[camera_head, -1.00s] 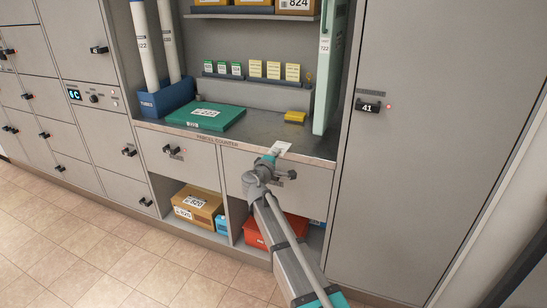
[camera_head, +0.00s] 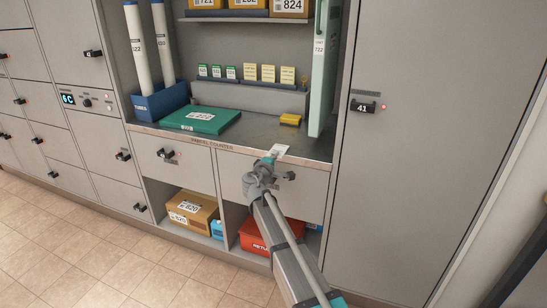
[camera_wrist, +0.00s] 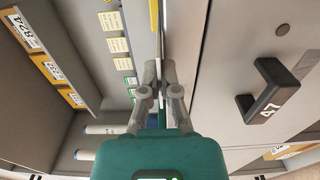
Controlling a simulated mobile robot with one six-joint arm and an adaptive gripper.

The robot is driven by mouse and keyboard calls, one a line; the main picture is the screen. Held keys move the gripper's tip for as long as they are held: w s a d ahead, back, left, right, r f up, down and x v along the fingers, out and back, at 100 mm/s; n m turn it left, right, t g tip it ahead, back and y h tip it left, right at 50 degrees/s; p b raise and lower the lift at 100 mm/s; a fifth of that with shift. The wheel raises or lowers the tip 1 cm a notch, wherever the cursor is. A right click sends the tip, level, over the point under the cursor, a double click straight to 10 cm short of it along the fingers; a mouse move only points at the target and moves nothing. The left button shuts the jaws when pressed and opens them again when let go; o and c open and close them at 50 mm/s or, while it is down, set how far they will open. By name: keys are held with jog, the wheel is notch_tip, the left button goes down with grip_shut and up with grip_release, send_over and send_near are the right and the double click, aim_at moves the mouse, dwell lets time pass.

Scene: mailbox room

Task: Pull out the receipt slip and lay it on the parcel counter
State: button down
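The receipt slip (camera_head: 281,150) is a small white paper with faint print at the tip of my gripper, over the front edge of the parcel counter (camera_head: 235,138). I cannot tell whether it touches the counter top. My gripper (camera_head: 272,157) looks shut on the slip's near end. In the wrist view, my gripper's fingers (camera_wrist: 158,80) are close together with a thin pale strip between them, seen nearly edge-on. The counter is a dark grey top inside the cabinet bay, above two drawers.
A teal flat parcel (camera_head: 201,120) lies on the counter's left, a small yellow box (camera_head: 290,119) at the back right. A tall pale green panel (camera_head: 323,70) stands on the right. The middle of the counter is clear. Locker 41's handle (camera_head: 365,107) sticks out to the right.

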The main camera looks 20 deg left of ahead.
jog(key=c, duration=0.7)
grip_release()
jog(key=shift+s, duration=0.2)
jog(key=shift+s+a, duration=0.2)
jog(key=shift+s, duration=2.2)
jog(key=shift+s+a, duration=0.2)
jog(key=shift+s, duration=2.2)
jog(key=shift+d, duration=0.1)
